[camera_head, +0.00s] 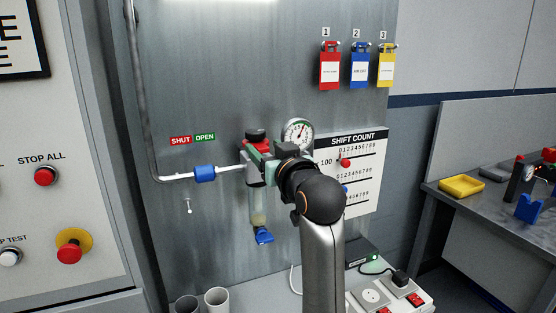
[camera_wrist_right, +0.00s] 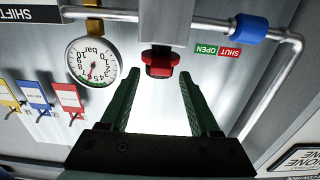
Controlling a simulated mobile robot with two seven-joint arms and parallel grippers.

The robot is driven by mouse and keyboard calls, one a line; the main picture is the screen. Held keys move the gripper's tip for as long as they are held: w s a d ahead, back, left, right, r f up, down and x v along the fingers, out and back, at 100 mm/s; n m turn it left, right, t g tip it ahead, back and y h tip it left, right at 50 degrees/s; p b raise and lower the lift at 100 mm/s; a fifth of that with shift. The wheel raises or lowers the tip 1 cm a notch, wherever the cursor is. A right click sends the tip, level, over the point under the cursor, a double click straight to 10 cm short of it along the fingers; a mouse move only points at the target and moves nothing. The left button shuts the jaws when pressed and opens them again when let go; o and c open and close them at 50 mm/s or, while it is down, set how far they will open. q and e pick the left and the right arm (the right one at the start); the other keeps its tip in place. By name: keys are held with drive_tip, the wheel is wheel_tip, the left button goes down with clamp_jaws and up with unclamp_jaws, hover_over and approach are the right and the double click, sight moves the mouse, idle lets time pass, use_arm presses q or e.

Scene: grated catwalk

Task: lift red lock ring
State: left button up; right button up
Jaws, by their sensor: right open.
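The red lock ring (camera_head: 258,144) sits under a black knob on top of the regulator on the grey wall panel. In the right wrist view, the red ring (camera_wrist_right: 159,68) shows below a grey body, between and beyond the fingertips. My right gripper (camera_head: 262,163) is in front of the regulator and hides part of it. Its two green fingers (camera_wrist_right: 160,77) are spread apart with nothing between them, and I cannot tell whether either touches the ring. My left gripper is not in view.
A pressure gauge (camera_head: 298,133) stands close right of the ring. A pipe with a blue collar (camera_head: 204,173) runs in from the left. A clear bowl (camera_head: 258,207) hangs below. Red (camera_head: 330,66), blue and yellow tags hang upper right. A workbench (camera_head: 448,197) stands at the right.

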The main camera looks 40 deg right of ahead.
drive_tip(key=b+v, duration=0.9)
drive_tip(key=v, duration=0.2)
drive_tip(key=shift+s, duration=0.3)
drive_tip(key=shift+f, duration=0.1)
idle(0.3)
